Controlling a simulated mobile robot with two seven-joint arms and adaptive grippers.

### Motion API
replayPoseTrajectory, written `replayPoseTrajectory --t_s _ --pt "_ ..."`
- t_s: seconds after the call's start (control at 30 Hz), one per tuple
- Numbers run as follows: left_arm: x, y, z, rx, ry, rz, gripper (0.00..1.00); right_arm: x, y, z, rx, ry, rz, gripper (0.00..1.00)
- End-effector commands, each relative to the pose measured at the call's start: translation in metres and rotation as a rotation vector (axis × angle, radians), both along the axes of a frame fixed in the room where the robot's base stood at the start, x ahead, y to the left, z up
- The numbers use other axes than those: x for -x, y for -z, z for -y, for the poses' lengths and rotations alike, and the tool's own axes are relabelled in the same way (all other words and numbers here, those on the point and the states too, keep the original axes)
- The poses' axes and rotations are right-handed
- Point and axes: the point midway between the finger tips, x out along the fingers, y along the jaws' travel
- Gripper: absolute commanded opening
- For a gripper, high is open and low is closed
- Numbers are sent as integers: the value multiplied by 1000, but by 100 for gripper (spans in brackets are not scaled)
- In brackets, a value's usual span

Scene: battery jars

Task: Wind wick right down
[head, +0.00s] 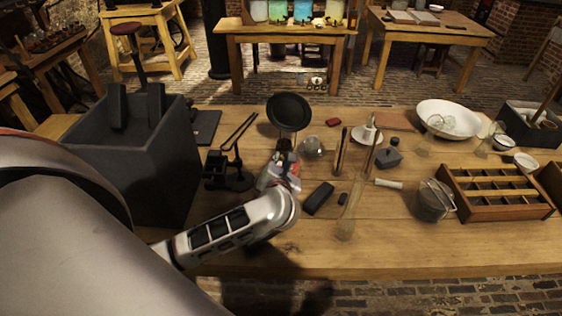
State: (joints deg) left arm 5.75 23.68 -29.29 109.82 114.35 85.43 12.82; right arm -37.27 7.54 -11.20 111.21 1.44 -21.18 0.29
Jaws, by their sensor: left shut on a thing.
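A dark round disc (289,110), which looks like a lamp's reflector, stands upright near the middle of the table. My left gripper (285,150) is just below and in front of it, its fingers shut at the disc's foot. The lamp's lower part and the small wick knob are hidden behind the fingers and wrist, so the grip itself cannot be seen clearly. I cannot make out the wick or a flame. My right gripper is not in view.
A black stand with a slanting arm (229,170) is close left of my wrist, beside a big dark box (150,160). A small glass vessel (313,147) is close right. A black block (318,198), tall thin glassware (350,208) and a wooden divided tray (497,212) lie further right.

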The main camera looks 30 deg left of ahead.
Motion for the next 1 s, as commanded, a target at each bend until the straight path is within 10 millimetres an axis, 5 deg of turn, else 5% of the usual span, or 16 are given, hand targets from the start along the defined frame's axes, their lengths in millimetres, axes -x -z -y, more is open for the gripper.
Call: replayPoseTrajectory --t_s 0.43,0.47,0.53,1.0 --pt "0 -1 -1 117 1 42 0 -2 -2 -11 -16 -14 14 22" --pt "0 -1 -1 117 1 41 20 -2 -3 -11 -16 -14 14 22" --pt "0 -1 -1 117 1 41 31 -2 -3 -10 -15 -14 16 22" --pt "10 -4 5 118 2 39 31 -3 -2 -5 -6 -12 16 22"
